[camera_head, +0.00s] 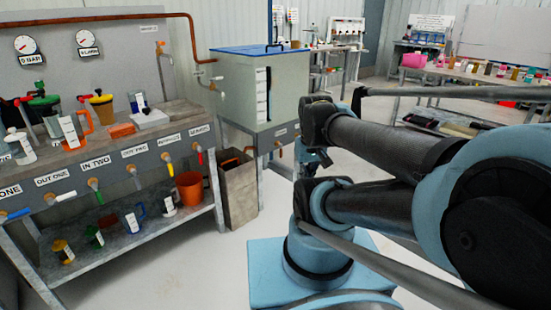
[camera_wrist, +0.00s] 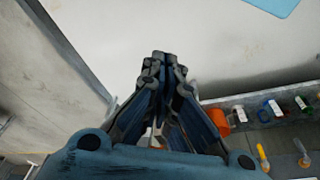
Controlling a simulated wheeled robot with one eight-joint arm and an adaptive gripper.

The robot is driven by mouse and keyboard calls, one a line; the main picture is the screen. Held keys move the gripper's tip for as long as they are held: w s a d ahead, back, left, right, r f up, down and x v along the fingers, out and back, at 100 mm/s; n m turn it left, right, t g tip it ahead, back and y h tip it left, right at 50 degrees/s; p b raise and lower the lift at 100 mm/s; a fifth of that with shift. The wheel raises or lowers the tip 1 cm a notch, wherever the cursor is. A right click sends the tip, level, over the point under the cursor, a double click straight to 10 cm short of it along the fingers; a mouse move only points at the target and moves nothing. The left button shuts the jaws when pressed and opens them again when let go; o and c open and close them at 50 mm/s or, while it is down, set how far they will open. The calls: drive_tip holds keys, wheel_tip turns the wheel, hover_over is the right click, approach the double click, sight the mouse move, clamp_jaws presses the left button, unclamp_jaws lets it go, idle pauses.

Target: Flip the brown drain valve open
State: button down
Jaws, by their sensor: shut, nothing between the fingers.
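A small brown valve (camera_head: 278,151) shows in the head view below a label on the front edge of the grey tank's stand. It is small there, and its handle position cannot be told. My gripper (camera_wrist: 164,58) is shut and empty in the wrist view, its dark fingers together over the pale floor. In the head view, a dark blue part of my gripper (camera_head: 314,157) shows to the right of the valve, partly hidden by my arm. I cannot make out the brown valve in the wrist view.
A grey tank (camera_head: 238,87) with a blue lid stands behind a brown bin (camera_head: 238,190). The pump bench (camera_head: 110,165) at left has several coloured valves. An orange bucket (camera_head: 190,188) stands on its lower shelf. The floor (camera_head: 190,260) in front is clear.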

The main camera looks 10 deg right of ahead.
drive_tip(key=w+d+r+n+h, duration=0.1)
drive_tip(key=w+r+n, duration=0.25)
drive_tip(key=w, duration=0.65)
drive_tip(key=w+d+r+n+h, duration=0.1)
drive_tip(key=w+r+n, duration=0.25)
drive_tip(key=w, duration=0.55)
drive_tip(key=w+a+f+n+t+h, duration=0.15)
drive_tip(key=w+n, duration=0.25)
drive_tip(key=w, duration=0.6)
drive_tip(key=w+f+n, duration=0.2)
drive_tip(key=w+n, duration=0.1)
drive_tip(key=w, duration=0.6)
drive_tip(key=w+a+f+n+t+h, duration=0.1)
drive_tip(key=w+a+f+n, duration=0.15)
drive_tip(key=w+f, duration=0.4)
drive_tip(key=w+a+f+n, duration=0.1)
drive_tip(key=w+f+n, duration=0.3)
drive_tip(key=w, duration=0.5)
drive_tip(key=w+a+f+n+t, duration=0.1)
drive_tip(key=w+a+f+n, duration=0.1)
drive_tip(key=w+f, duration=0.3)
drive_tip(key=w+a+f+n+h, duration=0.1)
drive_tip(key=w+a+f+n, duration=0.2)
drive_tip(key=f, duration=0.9)
drive_tip(key=shift+w+f+n+t, duration=0.35)
drive_tip(key=shift+w+n, duration=0.3)
drive_tip(key=shift+w, duration=0.35)
drive_tip(key=shift+r+h, duration=0.1)
drive_tip(key=shift+h, duration=0.15)
